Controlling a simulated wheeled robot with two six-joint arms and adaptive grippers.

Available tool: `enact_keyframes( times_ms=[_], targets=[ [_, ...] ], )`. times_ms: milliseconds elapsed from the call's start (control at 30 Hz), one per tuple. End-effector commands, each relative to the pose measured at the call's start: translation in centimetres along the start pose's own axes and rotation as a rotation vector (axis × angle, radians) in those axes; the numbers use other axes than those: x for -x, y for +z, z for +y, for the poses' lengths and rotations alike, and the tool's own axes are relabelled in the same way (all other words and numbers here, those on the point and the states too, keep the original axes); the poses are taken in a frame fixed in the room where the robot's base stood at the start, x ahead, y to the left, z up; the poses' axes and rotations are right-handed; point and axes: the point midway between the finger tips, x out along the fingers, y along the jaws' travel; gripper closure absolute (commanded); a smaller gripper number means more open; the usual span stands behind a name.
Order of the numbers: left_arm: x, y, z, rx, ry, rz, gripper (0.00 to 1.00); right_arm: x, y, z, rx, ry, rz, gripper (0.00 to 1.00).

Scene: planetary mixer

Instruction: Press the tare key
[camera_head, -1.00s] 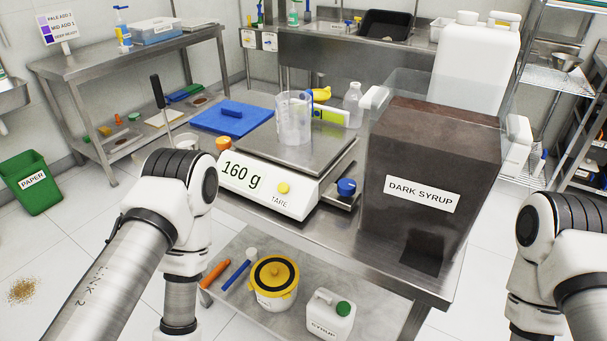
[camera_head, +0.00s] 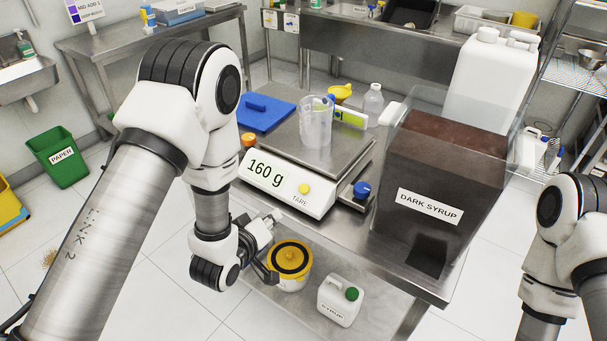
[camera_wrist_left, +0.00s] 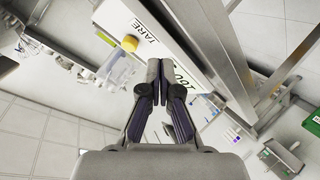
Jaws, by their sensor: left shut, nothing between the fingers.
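The white scale (camera_head: 290,186) stands on the steel table and reads 160 g. Its yellow round tare key (camera_head: 304,188) sits on the front face, above the word TARE. A clear beaker (camera_head: 317,122) stands on the scale's steel plate. My left gripper (camera_head: 272,276) is low in front of the table, below the scale's front and apart from the key. In the left wrist view its fingers (camera_wrist_left: 160,65) are shut and empty, with the scale front (camera_wrist_left: 165,40) and yellow key (camera_wrist_left: 130,43) beyond them. My right gripper is out of view; only its arm shows at right.
A dark syrup dispenser (camera_head: 440,180) and a blue knob (camera_head: 361,190) stand right of the scale. A blue board (camera_head: 265,112) lies behind left. On the lower shelf are a yellow-lidded tub (camera_head: 290,262), close to the left gripper, and a syrup jug (camera_head: 340,300).

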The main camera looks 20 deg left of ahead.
Motion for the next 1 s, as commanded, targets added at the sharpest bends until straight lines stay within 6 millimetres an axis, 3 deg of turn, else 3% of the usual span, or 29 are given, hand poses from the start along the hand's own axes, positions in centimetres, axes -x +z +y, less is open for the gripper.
enact_keyframes(
  times_ms=[33, 100, 267, 667, 1000],
  targets=[
    [0.3, -2.5, 2.7, 0.034, 0.060, 0.046, 1.00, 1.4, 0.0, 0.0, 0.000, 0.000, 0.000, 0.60],
    [0.4, -4.6, 5.1, 0.081, 0.133, 0.097, 1.00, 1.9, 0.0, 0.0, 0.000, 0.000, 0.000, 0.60],
    [0.8, -6.8, 7.8, 0.139, 0.224, 0.150, 1.00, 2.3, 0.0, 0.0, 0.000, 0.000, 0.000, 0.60],
    [0.5, -6.8, 7.8, 0.144, 0.231, 0.155, 1.00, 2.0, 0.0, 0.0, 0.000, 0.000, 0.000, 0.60],
    [-3.0, -4.7, 6.5, 0.142, 0.231, 0.153, 1.00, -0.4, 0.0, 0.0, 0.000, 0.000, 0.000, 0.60]
  ],
)
